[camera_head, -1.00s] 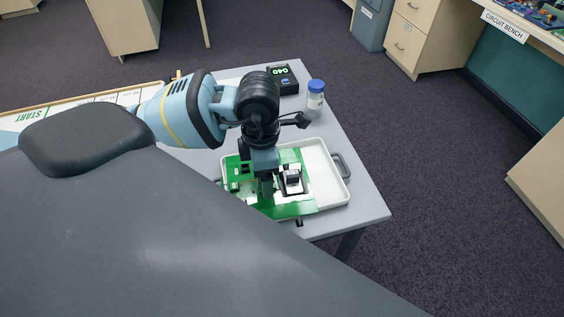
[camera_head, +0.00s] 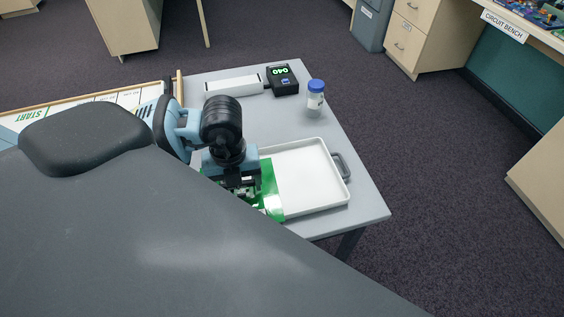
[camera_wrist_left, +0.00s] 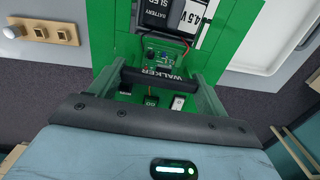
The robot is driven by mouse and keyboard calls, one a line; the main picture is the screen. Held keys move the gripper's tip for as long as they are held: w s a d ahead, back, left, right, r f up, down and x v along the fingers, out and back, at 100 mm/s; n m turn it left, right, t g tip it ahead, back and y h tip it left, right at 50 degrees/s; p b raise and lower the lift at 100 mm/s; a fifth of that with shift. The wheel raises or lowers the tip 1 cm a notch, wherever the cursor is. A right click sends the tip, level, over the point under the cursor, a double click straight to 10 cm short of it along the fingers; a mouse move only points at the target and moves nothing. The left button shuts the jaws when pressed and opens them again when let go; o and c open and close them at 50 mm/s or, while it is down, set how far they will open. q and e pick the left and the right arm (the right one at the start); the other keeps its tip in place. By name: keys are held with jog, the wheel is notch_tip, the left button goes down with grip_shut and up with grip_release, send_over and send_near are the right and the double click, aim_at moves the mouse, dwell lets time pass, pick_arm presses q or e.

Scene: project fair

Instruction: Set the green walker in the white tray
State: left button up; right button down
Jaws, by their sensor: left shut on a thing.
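The green walker (camera_head: 270,193) is a flat green board, partly hidden in the head view by my left gripper (camera_head: 240,188) and my own grey body. In the left wrist view the walker (camera_wrist_left: 102,30) carries a dark bar lettered WALKER, a battery sled and small switches. My left gripper is shut on it, with the jaws at the bar. The white tray (camera_head: 322,157) lies on the grey table; its visible inside is bare. The walker overlaps the tray's left side in the picture; I cannot tell whether they touch. My right gripper is not in view.
A blue-capped jar (camera_head: 315,98) stands behind the tray. A black meter (camera_head: 283,80) reading 040 and a white bar (camera_head: 234,85) lie at the table's back. A START board (camera_head: 100,104) is at the left.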

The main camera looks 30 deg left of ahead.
pick_arm(q)
jog(key=shift+s+a+n, duration=0.1)
jog(key=shift+a+n, duration=0.05)
jog(key=shift+n, duration=0.35)
jog(key=w+d+f, duration=0.1)
jog(key=w+d, duration=0.1)
jog(key=w, duration=1.3)
jog(key=shift+f, duration=0.2)
jog(key=shift+w, duration=0.2)
jog(key=shift+w+f, duration=0.15)
jog(key=shift+f, duration=0.75)
jog(key=shift+w+f, duration=0.15)
jog(key=shift+f, duration=0.75)
jog(key=shift+f, duration=0.15)
jog(key=o, duration=1.1)
jog(key=shift+s, duration=0.1)
